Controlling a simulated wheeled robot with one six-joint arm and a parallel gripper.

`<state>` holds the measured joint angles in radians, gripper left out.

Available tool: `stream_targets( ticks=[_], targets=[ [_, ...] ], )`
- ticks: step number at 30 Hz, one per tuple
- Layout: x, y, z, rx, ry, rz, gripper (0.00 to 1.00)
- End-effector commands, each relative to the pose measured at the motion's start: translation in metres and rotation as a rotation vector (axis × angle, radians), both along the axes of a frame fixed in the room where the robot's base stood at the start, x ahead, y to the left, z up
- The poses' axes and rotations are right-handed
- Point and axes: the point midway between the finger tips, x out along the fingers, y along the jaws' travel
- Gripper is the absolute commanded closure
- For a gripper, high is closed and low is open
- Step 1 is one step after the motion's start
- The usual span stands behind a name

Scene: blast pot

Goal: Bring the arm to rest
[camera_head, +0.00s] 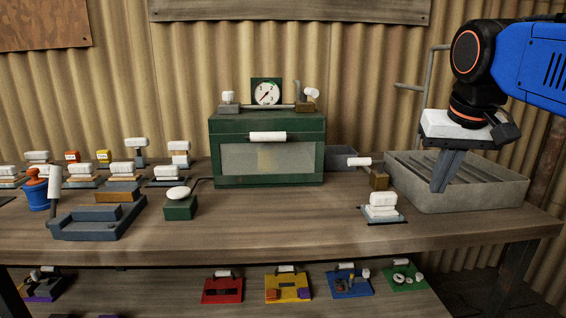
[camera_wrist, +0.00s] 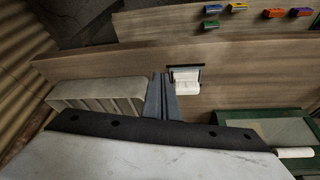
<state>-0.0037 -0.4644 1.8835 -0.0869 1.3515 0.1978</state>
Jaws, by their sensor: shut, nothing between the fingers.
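My gripper (camera_head: 440,186) hangs from the blue and black arm at the right of the head view, pointing down. Its fingers are shut with nothing between them. They are in front of the grey slatted tray (camera_head: 490,190) and hide part of its left side. In the wrist view the closed fingers (camera_wrist: 168,88) show between the tray (camera_wrist: 100,95) and a white-handled block (camera_wrist: 185,80). That block (camera_head: 382,204) stands on the bench at the left of the tray, apart from the fingers.
A green cabinet (camera_head: 267,150) with a window and a gauge (camera_head: 266,93) stands mid-bench. A brass valve with white handle (camera_head: 378,177) is left of the tray. Several white-handled blocks fill the bench's left. The front middle of the bench (camera_head: 285,220) is clear. A lower shelf holds coloured plates (camera_head: 288,288).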

Motion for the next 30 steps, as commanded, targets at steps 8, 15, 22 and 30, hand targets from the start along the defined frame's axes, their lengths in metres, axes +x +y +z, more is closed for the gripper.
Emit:
stream_targets(
  ticks=[8, 15, 22, 30],
  targets=[
    [-0.072, 0.012, -0.137, 0.006, -0.016, 0.116, 1.0],
    [-0.118, 0.019, -0.229, 0.008, -0.031, 0.181, 1.0],
    [-0.13, 0.02, -0.256, 0.008, -0.036, 0.198, 1.0],
    [-0.13, 0.02, -0.255, 0.008, -0.035, 0.197, 1.0]
  ],
)
